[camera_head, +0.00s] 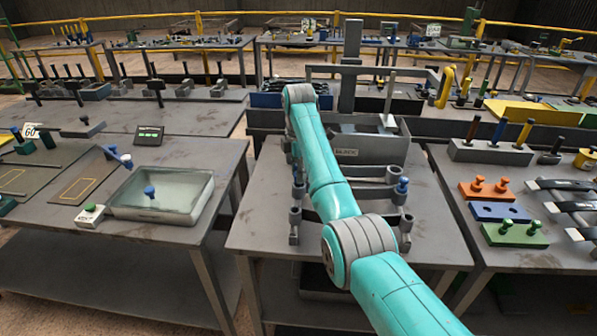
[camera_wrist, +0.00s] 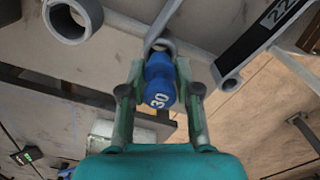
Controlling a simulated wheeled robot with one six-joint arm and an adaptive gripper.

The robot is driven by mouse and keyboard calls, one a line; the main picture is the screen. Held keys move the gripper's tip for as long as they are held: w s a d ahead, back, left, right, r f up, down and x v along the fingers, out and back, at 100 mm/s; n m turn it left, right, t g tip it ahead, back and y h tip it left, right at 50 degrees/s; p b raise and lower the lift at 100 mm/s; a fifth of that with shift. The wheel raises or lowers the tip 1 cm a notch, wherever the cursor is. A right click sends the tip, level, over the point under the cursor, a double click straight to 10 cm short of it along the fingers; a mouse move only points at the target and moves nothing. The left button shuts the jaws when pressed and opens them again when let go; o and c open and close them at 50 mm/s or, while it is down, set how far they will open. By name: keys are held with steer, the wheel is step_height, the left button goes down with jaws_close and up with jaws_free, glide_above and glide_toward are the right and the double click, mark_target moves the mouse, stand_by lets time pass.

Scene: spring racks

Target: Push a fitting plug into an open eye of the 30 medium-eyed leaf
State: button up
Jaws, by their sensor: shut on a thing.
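My gripper (camera_wrist: 160,92) is shut on a blue plug (camera_wrist: 160,75) marked 30, seen in the wrist view. The plug's far end meets a grey ring-shaped eye (camera_wrist: 160,44) of a leaf; I cannot tell whether it is inside or just touching. A larger open grey eye (camera_wrist: 70,20) is at the upper left. A leaf with a black label reading 22 (camera_wrist: 278,14) ends in a smaller open eye (camera_wrist: 229,72) at the right. In the head view my arm hides my gripper. Another blue plug (camera_head: 402,186) stands at the right end of a grey leaf.
Grey leaves lie across the middle table (camera_head: 262,235), before a grey bin (camera_head: 372,150). The left table has a clear-walled tray (camera_head: 160,215). Orange, blue and green blocks (camera_head: 513,233) and black-labelled leaves (camera_head: 563,184) are on the right table. Table edges and gaps lie on both sides.

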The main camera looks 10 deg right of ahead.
steer(key=shift+f, duration=1)
steer(key=o, duration=1.5)
steer(key=shift+r, duration=0.15)
steer(key=shift+r, duration=3.35)
